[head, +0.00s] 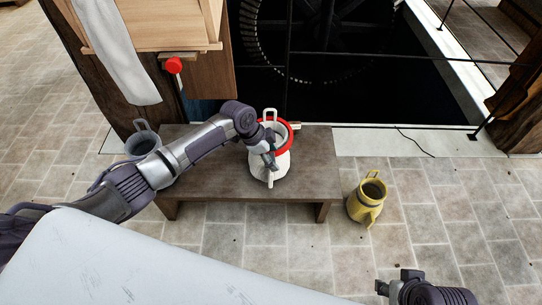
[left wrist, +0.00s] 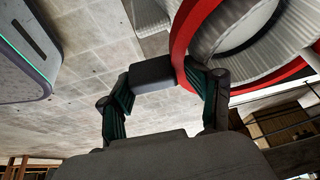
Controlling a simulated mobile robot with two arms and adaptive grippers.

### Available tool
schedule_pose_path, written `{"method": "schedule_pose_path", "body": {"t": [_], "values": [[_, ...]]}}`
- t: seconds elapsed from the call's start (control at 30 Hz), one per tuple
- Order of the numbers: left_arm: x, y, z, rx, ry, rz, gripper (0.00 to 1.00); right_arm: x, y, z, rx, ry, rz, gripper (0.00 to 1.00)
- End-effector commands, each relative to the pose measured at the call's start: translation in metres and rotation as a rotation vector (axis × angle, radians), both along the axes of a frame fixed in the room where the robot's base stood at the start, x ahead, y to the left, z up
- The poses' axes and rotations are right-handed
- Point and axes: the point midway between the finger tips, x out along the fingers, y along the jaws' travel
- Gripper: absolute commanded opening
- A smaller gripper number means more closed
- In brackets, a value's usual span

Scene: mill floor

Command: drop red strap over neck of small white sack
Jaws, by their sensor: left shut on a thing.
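The small white sack (head: 281,170) stands upright on a low wooden bench in the head view, with a pale handle loop at its top. The red strap (head: 291,143) is a stiff-looking ring around the sack's mouth. In the left wrist view the strap (left wrist: 183,36) encircles the ribbed white mouth of the sack (left wrist: 228,42). My left gripper (head: 270,160) is shut on the near-left part of the strap, close to the sack. I cannot tell whether the strap rests on the sack. My right gripper (head: 396,280) is open and empty at the lower right.
The bench (head: 230,188) has bare room left and right of the sack. A yellow sack (head: 366,203) stands on the floor at right. A dark railed pit (head: 350,95) lies behind.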

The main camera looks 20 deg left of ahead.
Motion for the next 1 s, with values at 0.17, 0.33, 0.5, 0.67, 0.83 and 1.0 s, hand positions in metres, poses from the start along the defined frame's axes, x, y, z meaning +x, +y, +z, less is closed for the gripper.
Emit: {"method": "schedule_pose_path", "body": {"t": [0.17, 0.33, 0.5, 0.67, 0.83, 1.0], "values": [[-0.016, 0.011, -0.032, 0.036, 0.050, 0.010, 0.00, 0.001, 0.000, -0.005, 0.000, -0.002, 0.000, 0.40], [-0.016, 0.011, -0.032, 0.036, 0.052, 0.010, 0.00, 0.001, 0.000, -0.005, 0.000, -0.002, 0.000, 0.40], [-0.016, 0.011, -0.032, 0.038, 0.054, 0.011, 0.86, 0.001, 0.000, -0.005, 0.000, -0.002, 0.000, 0.40], [-0.017, 0.012, -0.032, 0.038, 0.056, 0.012, 0.93, 0.002, 0.000, -0.004, 0.001, -0.004, 0.000, 0.40], [-0.017, 0.014, -0.024, 0.037, 0.051, 0.011, 0.93, 0.002, 0.001, -0.003, 0.004, -0.006, -0.001, 0.40], [-0.020, 0.024, 0.004, 0.039, 0.038, 0.012, 0.93, 0.001, 0.001, -0.003, 0.002, -0.004, 0.000, 0.40]]}}
